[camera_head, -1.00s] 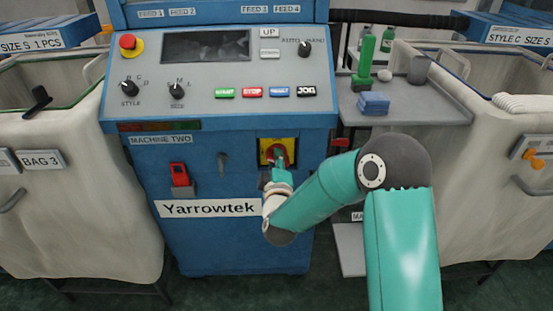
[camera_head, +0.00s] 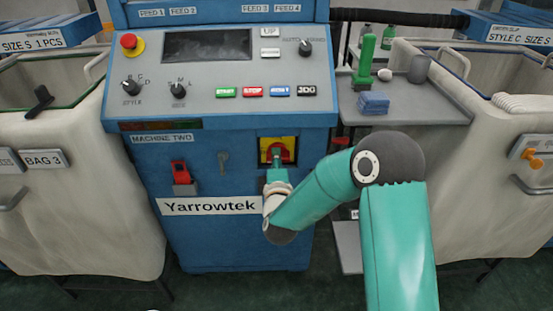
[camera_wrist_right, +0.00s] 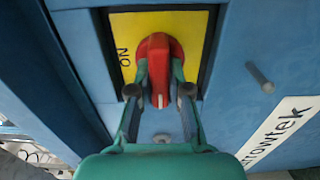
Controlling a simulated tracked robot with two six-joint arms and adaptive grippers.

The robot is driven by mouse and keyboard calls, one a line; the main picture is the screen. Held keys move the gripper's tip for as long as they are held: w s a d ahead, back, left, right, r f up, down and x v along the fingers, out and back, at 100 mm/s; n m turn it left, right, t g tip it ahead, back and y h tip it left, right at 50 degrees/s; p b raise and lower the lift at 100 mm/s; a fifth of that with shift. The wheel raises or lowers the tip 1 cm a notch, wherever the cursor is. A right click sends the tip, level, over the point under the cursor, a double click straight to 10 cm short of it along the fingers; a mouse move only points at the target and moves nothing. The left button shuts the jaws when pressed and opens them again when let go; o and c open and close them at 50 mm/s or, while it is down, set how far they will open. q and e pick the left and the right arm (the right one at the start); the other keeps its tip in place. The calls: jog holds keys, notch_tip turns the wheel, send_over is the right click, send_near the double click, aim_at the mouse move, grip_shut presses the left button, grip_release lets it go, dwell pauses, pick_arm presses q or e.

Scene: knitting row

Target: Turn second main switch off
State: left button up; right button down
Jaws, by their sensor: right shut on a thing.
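The second machine's main switch is a red rotary knob (camera_head: 281,149) on a yellow plate (camera_wrist_right: 205,20), set in the blue cabinet front below the control panel. In the right wrist view the red knob's handle (camera_wrist_right: 158,70) runs up and down the picture, and the word ON is at the plate's left. My right gripper (camera_wrist_right: 159,95) is shut on the handle, one finger on each side. In the head view the right gripper (camera_head: 277,164) hides the knob's lower part. My left gripper is not in view.
The control panel (camera_head: 220,75) has a red stop knob (camera_head: 129,42) and several buttons. A shelf (camera_head: 425,108) and fabric bins (camera_head: 75,200) flank the cabinet.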

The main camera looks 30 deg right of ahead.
jog(key=shift+a+f, duration=0.15)
jog(key=shift+a, duration=0.1)
jog(key=c, duration=1.1)
grip_release()
jog(key=shift+w, duration=0.1)
jog(key=shift+c, duration=0.2)
jog(key=shift+o, duration=0.2)
jog(key=shift+d, duration=0.1)
jog(key=v, duration=0.7)
jog(key=shift+s, duration=0.3)
